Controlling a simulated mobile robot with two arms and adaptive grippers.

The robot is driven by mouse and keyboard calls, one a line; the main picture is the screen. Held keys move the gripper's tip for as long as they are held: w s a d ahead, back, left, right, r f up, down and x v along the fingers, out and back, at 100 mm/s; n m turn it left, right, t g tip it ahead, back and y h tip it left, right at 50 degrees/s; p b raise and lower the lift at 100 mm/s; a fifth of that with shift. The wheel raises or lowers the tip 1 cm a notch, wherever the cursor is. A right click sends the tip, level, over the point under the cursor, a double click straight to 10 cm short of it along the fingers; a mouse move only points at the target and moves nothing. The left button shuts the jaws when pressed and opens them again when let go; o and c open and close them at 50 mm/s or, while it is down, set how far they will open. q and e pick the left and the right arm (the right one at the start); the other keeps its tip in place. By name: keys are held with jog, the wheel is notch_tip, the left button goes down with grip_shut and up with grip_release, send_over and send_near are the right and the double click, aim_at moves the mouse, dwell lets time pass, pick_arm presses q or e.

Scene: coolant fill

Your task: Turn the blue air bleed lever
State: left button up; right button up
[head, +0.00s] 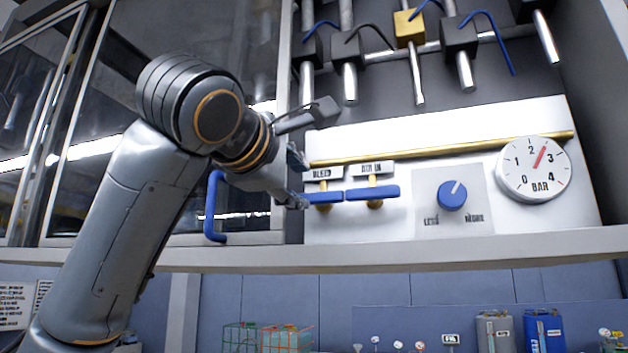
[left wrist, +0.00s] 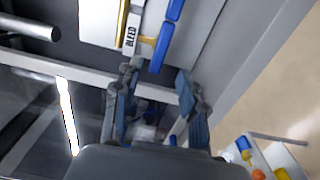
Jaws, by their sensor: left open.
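The blue bleed lever (head: 327,197) sits level on a brass fitting under a "BLEED" plate on the white panel. In the left wrist view the lever (left wrist: 161,47) points toward the gap between my fingertips. My left gripper (head: 297,182) is open at the lever's left end, with one finger above and one near its level. In the left wrist view the gripper (left wrist: 157,82) has its fingers on either side of the lever's near end. I cannot tell whether they touch it. My right gripper is not in view.
A second blue lever (head: 373,192) is close beside it on the right. A blue knob (head: 452,195) and a bar gauge (head: 533,169) are further right. A brass pipe (head: 440,149) runs above. A blue door handle (head: 214,206) is left of the panel, and a ledge (head: 400,254) runs below.

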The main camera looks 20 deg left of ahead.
aim_at(317, 198)
pick_arm(q)
jog(key=w+p, duration=0.1)
jog(key=w, duration=0.1)
jog(key=w+p, duration=0.1)
jog(key=w, duration=0.2)
jog(key=w+p, duration=0.1)
jog(key=w, duration=0.1)
jog(key=shift+w+d, duration=0.25)
jog(key=shift+w, duration=0.05)
jog(key=shift+w+p, duration=0.15)
jog(key=shift+p, duration=0.15)
jog(key=shift+f, duration=0.1)
jog(key=shift+c, duration=1)
jog(key=shift+w, duration=0.1)
grip_shut()
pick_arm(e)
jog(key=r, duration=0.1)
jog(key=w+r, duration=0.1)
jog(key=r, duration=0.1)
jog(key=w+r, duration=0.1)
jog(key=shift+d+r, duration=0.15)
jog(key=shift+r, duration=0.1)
